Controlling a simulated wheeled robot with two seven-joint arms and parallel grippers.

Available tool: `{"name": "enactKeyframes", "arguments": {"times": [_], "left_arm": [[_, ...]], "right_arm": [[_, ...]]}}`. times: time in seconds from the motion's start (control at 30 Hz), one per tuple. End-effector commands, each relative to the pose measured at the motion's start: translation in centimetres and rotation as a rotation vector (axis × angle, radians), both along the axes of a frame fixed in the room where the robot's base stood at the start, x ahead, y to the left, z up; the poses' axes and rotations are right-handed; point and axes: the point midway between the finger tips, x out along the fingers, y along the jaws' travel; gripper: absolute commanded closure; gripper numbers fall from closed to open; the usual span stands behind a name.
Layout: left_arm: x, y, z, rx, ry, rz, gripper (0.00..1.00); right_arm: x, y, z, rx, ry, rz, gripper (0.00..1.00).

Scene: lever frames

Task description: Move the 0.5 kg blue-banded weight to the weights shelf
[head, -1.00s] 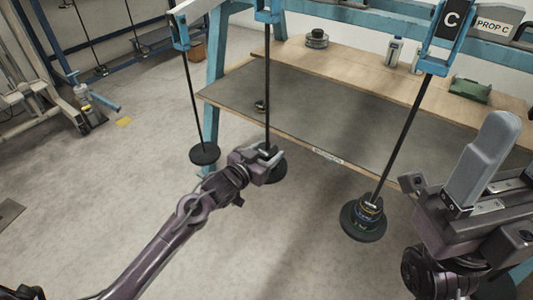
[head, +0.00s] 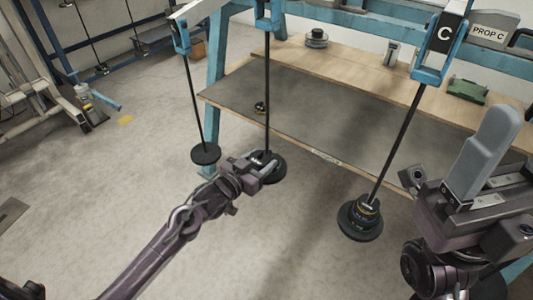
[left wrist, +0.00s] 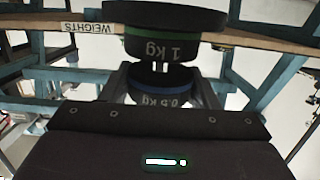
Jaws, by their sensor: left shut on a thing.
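The blue-banded 0.5 kg weight (left wrist: 165,88) is a dark disc between my left gripper's fingers in the left wrist view, where the lettering appears upside down. In the head view my left gripper (head: 268,171) is at the foot of the middle hanging rod and is shut on this weight, mostly hidden there. The green-banded 1 kg weight (left wrist: 168,44) is right by it, above it in the wrist picture; I cannot tell if they touch. The weights shelf (head: 290,115) is a grey board behind, with its WEIGHTS label (left wrist: 82,27) on the edge. My right gripper (head: 485,155) is at the right; its jaw state is unclear.
A left rod ends in a dark disc (head: 205,154). A right rod carries stacked discs (head: 360,220) below the C plate (head: 445,34). The wooden bench top holds a dark round weight (head: 316,39) and a green item (head: 467,91). A small object (head: 260,107) lies on the shelf.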

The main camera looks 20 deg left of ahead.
Motion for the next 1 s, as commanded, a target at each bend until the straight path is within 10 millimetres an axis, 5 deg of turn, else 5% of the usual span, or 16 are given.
{"name": "enactKeyframes", "arguments": {"times": [1.0], "left_arm": [[-3.0, 1.1, 0.3, 0.0, -0.006, 0.0, 0.75]], "right_arm": [[0.0, 0.0, 2.5, 0.0, 0.0, 0.0, 0.39]]}}
